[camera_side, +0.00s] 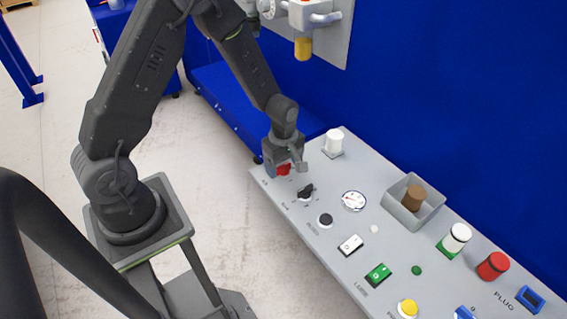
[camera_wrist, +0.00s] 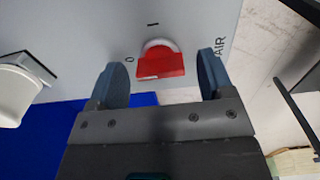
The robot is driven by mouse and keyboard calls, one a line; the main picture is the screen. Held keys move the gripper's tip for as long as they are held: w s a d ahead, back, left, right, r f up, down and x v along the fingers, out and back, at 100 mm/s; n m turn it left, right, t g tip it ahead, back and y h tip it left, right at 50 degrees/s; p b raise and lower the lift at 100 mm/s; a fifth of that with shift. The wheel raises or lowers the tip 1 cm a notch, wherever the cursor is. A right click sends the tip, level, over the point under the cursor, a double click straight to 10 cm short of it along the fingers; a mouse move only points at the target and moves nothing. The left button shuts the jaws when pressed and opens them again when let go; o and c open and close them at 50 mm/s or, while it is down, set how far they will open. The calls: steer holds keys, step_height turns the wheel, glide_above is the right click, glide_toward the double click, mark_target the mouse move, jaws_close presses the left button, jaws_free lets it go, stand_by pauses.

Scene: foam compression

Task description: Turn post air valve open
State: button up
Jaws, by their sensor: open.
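The red air valve knob (camera_wrist: 160,62) shows in the wrist view on the grey panel (camera_wrist: 85,25). Marks "0" and "I" stand by it and the label "AIR" is to its right. My gripper (camera_wrist: 162,78) is open, with one blue-grey finger on each side of the knob and a gap to each. In the side view my gripper (camera_side: 285,168) is low over the panel's far left corner, at the red knob (camera_side: 284,169), which it partly hides. I cannot tell how far the fingers reach past the knob.
A white cylinder (camera_side: 334,141) stands close to the right of my gripper. A black knob (camera_side: 306,192), a gauge (camera_side: 354,201) and a grey box (camera_side: 411,203) with a brown cylinder (camera_side: 414,196) are nearer along the panel. A blue wall (camera_side: 440,90) rises behind.

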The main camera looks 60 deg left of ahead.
steer(key=shift+c, duration=0.4)
steer(key=c, duration=0.8)
steer(key=shift+c, duration=0.2)
steer(key=m, duration=0.4)
steer(key=shift+m, duration=0.3)
steer(key=m, duration=0.9)
steer(key=shift+m, duration=2.2)
